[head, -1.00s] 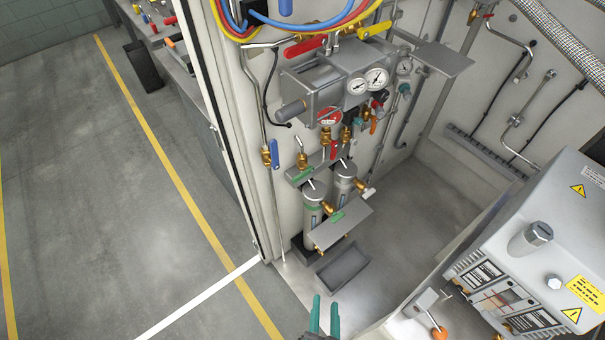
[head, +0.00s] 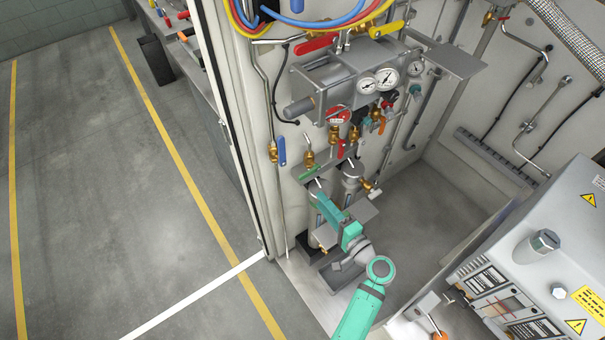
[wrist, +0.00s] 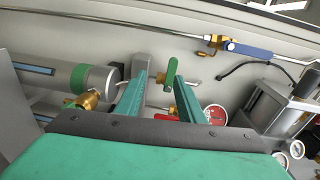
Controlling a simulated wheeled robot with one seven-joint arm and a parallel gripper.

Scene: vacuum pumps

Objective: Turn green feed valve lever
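The green feed valve lever (wrist: 171,72) shows in the wrist view in front of a grey bracket, between my two teal fingers. In the head view the green lever (head: 308,172) sits at the left end of the bracket above the grey cylinders. My gripper (wrist: 161,78) is open, its fingers apart on either side of the lever, with gaps visible. In the head view my gripper (head: 321,200) reaches up in front of the cylinders, just below the lever. I cannot tell how far the fingertips are from the lever in depth.
A red lever (wrist: 166,118) lies close by, partly behind my fingers. A blue-handled valve (head: 282,150) is on the cabinet wall. Gauges (head: 386,78) and a grey box sit above. A grey pump housing (head: 545,250) stands right.

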